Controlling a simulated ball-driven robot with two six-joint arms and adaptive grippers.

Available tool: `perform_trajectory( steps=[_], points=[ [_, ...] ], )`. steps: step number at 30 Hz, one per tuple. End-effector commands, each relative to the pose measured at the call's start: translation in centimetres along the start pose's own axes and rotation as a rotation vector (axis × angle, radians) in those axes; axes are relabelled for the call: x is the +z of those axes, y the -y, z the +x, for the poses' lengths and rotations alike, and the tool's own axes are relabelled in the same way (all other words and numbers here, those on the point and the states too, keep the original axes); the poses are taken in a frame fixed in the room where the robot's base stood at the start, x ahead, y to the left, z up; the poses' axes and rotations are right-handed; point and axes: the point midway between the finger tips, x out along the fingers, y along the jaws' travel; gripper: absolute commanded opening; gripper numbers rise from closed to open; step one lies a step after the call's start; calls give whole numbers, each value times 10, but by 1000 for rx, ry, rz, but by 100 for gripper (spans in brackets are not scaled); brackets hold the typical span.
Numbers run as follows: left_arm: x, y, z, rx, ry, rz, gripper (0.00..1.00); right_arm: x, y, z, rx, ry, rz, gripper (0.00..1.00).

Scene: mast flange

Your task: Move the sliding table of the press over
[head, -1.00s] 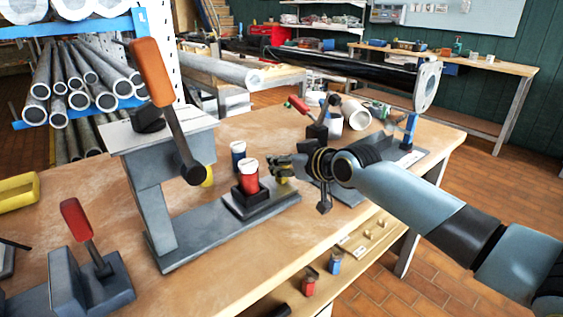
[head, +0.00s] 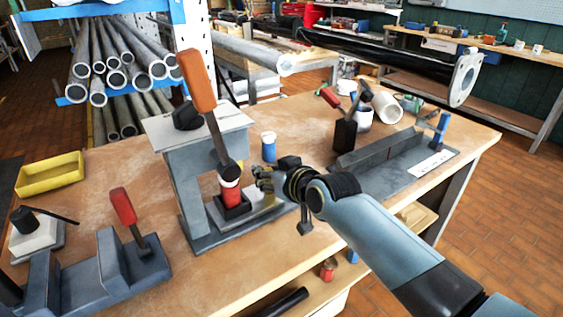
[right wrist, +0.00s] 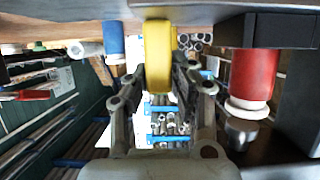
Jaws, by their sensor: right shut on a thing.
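The grey press (head: 192,190) stands on the workbench with its orange-handled lever (head: 197,82) raised. Its dark ram (head: 230,172) hangs over a red cartridge with a white cap (head: 230,194). The cartridge stands upright in the black block of the sliding table (head: 232,210), under the ram; a gap between ram and cap cannot be made out. My right gripper (head: 266,182) is beside it, to the right. In the right wrist view its fingers are shut on a yellow handle (right wrist: 158,60), and the red cartridge (right wrist: 252,78) is at the right. My left gripper is out of view.
A blue cartridge (head: 268,147) stands behind my right gripper. A grey fixture with a red lever (head: 123,207) is front left, and a yellow tray (head: 50,174) is behind it. A long grey jig (head: 390,160) lies to the right. The bench front middle is clear.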

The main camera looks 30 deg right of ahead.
Motion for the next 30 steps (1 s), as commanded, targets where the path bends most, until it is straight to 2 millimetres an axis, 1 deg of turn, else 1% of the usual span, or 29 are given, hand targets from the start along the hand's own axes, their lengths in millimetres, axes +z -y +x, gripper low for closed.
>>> perform_trajectory(
  steps=[7,8,12,13,20,23,26,30],
  points=[
    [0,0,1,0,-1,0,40,2,2,0,-3,2,6,0],
    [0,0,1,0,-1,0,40,2,2,0,-3,3,7,26],
    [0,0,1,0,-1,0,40,2,2,0,-3,2,6,44],
    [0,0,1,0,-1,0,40,2,2,0,-3,2,6,46],
    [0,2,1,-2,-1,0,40,1,1,0,-2,1,5,46],
    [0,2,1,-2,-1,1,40,1,1,-5,-2,0,4,46],
    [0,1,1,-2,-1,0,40,2,1,-20,-2,1,4,46],
    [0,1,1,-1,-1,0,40,3,1,-51,-3,3,4,46]
  ],
)
